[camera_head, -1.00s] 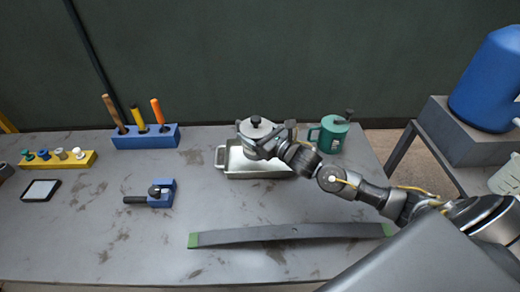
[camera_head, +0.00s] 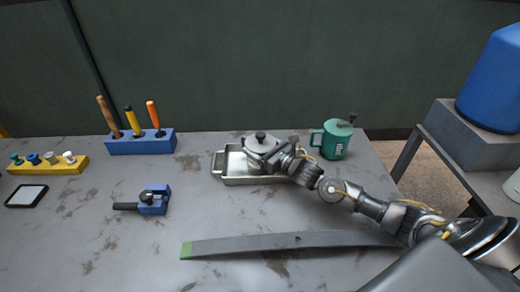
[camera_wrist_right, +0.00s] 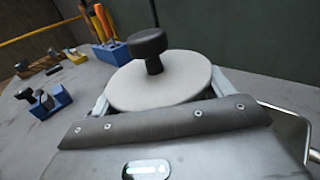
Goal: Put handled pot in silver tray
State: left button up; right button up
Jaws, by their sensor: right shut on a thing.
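The handled pot (camera_head: 258,143) is silver with a lid and a black knob. It is in the silver tray (camera_head: 235,179), toward the tray's middle, and looks upright. Whether its base touches the tray floor is hidden. My right gripper (camera_head: 277,155) is shut on the pot from the right side. In the right wrist view the pot's round lid (camera_wrist_right: 160,82) and black knob fill the space in front of the gripper, and a tray handle (camera_wrist_right: 292,122) shows at the right. My left gripper is not in view.
A green mug-like can (camera_head: 336,140) stands just right of the tray. A blue block with upright tools (camera_head: 142,144) is at the back left. A blue clamp (camera_head: 153,200), a yellow rack (camera_head: 50,166) and a black-framed pad (camera_head: 27,196) lie left. A long grey leaf spring (camera_head: 280,243) lies in front.

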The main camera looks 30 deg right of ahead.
jog(key=shift+r, duration=0.2)
jog(key=shift+f, duration=0.25)
jog(key=o, duration=2)
jog(key=shift+c, duration=0.2)
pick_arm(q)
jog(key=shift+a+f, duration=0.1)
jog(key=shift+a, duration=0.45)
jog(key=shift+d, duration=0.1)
